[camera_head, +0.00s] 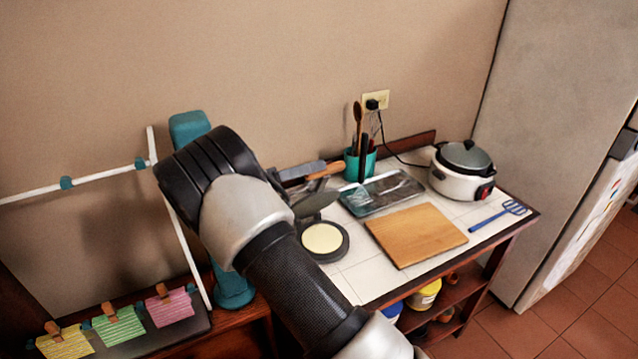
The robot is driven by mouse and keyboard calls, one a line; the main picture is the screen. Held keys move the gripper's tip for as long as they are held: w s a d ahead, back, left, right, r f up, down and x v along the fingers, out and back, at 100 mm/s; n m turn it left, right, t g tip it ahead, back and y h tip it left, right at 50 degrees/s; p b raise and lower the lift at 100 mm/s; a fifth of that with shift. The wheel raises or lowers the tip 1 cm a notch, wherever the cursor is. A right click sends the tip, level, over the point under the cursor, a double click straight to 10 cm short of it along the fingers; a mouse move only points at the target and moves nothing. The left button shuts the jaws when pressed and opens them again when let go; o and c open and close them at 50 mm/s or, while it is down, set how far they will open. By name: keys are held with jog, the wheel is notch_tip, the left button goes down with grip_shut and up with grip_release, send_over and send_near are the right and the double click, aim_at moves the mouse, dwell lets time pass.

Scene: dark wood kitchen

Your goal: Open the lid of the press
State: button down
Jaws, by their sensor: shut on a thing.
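The press (325,241) stands on the white-tiled counter, left of the wooden board. Its dark round base holds a pale cream disc. Its dark grey lid (315,205) is raised and tilted back behind the base, so the press stands open. My arm comes up from the bottom and hides the left side of the press. My gripper (316,171) is partly hidden behind my arm, above the raised lid, at a brown handle-like piece. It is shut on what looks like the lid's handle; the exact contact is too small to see.
A wooden board (415,235), a glass tray (382,193), a teal utensil cup (361,163) and a white cooker (462,171) crowd the counter. A blue spatula (498,215) lies at the right edge. A white rack (80,183) and a teal stand (190,125) are at left.

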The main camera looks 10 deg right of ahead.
jog(key=shift+w+a, duration=0.25)
jog(key=shift+w, duration=0.3)
jog(key=shift+w+a, duration=0.2)
jog(key=shift+w, duration=0.3)
jog(key=shift+f, duration=0.1)
jog(key=c, duration=2)
grip_release()
jog(key=o, duration=0.4)
jog(key=shift+w+f, duration=0.1)
jog(key=shift+w, duration=0.15)
jog(key=shift+o, duration=0.2)
jog(key=shift+r, duration=0.35)
notch_tip(320, 180, up, 10)
